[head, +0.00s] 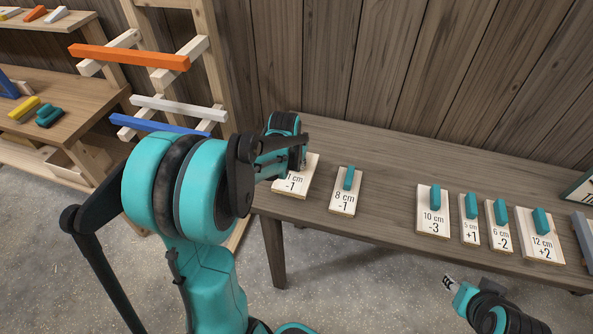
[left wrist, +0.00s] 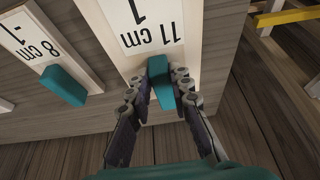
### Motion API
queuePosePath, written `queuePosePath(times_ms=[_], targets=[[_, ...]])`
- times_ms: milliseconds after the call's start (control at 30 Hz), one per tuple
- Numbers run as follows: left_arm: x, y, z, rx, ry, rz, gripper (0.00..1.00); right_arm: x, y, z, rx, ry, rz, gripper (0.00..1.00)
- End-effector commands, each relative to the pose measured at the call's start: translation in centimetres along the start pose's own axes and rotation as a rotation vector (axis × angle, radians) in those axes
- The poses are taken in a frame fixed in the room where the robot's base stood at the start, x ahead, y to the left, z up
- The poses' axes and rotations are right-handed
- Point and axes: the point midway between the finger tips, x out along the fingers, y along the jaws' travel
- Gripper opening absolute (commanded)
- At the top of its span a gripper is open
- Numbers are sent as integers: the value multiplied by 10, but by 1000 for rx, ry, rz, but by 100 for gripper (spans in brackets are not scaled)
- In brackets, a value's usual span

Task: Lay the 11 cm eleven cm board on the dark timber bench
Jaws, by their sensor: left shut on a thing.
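The 11 cm board (head: 291,187) is a pale board with black print, at the left end of the dark timber bench (head: 385,190). My arm hides part of it in the head view. In the left wrist view the 11 cm board (left wrist: 165,42) shows its full "11 cm" label and a teal handle (left wrist: 160,85). My left gripper (left wrist: 160,90) is shut on that handle, with a finger on each side. The board looks flat at the bench top; I cannot tell if it touches. My right gripper (head: 450,284) is low at the right, in front of the bench, away from the boards; its jaw state is unclear.
The 8 cm board (head: 342,203) lies just right of the 11 cm board. The 10 cm board (head: 432,222) and several others lie further right. A wooden rack with coloured bars (head: 130,56) and shelves stand at the left. A plank wall backs the bench.

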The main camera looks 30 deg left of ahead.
Motion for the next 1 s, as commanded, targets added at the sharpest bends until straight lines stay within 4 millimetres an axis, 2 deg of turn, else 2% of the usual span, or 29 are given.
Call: queuePosePath(times_ms=[200,600,633,700,1000], targets=[[32,0,13,0,0,0,0,13,0,9,0,0,0,40],[36,0,15,0,0,0,0,15,0,11,0,0,0,40],[35,0,14,0,0,0,28,14,0,10,0,0,0,40],[35,0,14,0,0,0,41,14,0,10,0,0,0,40],[34,0,14,0,0,0,41,13,0,9,0,0,0,40]])
